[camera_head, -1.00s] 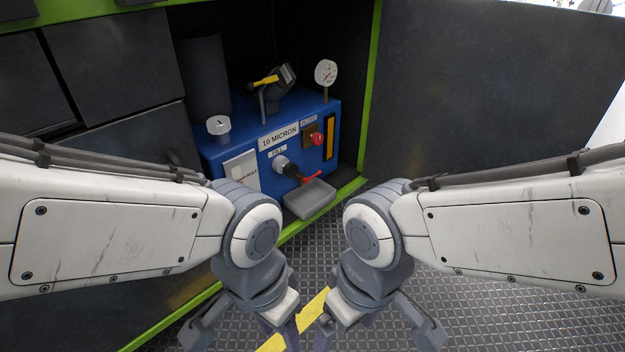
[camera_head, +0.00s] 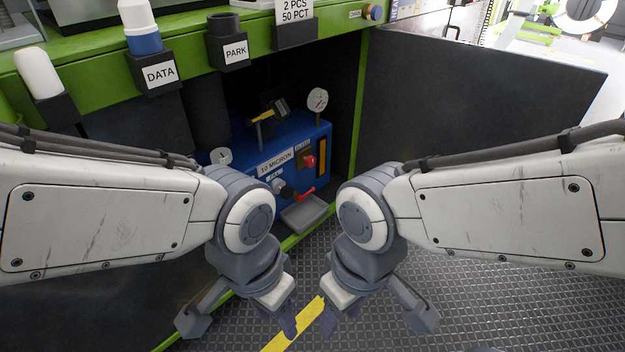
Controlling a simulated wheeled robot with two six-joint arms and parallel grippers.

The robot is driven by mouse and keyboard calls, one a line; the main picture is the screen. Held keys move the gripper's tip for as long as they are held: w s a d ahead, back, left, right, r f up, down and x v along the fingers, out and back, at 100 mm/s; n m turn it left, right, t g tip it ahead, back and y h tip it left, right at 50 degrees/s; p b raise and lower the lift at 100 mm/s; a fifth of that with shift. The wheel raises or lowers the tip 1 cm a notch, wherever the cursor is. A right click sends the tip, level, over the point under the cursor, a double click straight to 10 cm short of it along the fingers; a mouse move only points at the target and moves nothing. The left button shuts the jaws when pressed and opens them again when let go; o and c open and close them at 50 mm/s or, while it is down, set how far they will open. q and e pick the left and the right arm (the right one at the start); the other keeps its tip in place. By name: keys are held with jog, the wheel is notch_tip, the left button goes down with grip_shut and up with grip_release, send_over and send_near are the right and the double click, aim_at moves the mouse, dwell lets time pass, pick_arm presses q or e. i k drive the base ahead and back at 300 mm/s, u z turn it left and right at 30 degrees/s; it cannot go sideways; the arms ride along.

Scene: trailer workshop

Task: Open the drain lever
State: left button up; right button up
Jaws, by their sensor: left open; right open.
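A blue unit (camera_head: 250,143) stands inside the open bay under the green counter. A small red lever (camera_head: 306,192) sticks out of a dark valve low on its front, just above a grey tray (camera_head: 307,213). No label naming the lever as the drain is readable. A red knob (camera_head: 310,161) sits higher on the front. My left gripper (camera_head: 238,322) is open and empty, low in the picture, nearer to me than the unit. My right gripper (camera_head: 380,320) is also open and empty, beside it. Both are apart from the lever.
A yellow-handled part (camera_head: 262,117) and a round gauge (camera_head: 317,101) rise from the unit's top. A dark panel (camera_head: 460,110) stands to the right of the bay. Labelled holders (camera_head: 160,74) hang on the counter's edge. The patterned floor (camera_head: 500,310) is clear at right.

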aim_at(299, 197)
jog(key=z, duration=0.5)
jog(key=k, duration=0.6)
jog(key=z, duration=0.65)
jog(key=i, duration=1.2)
jog(key=u, duration=1.2)
jog(key=i, duration=0.35)
jog(key=u, duration=0.25)
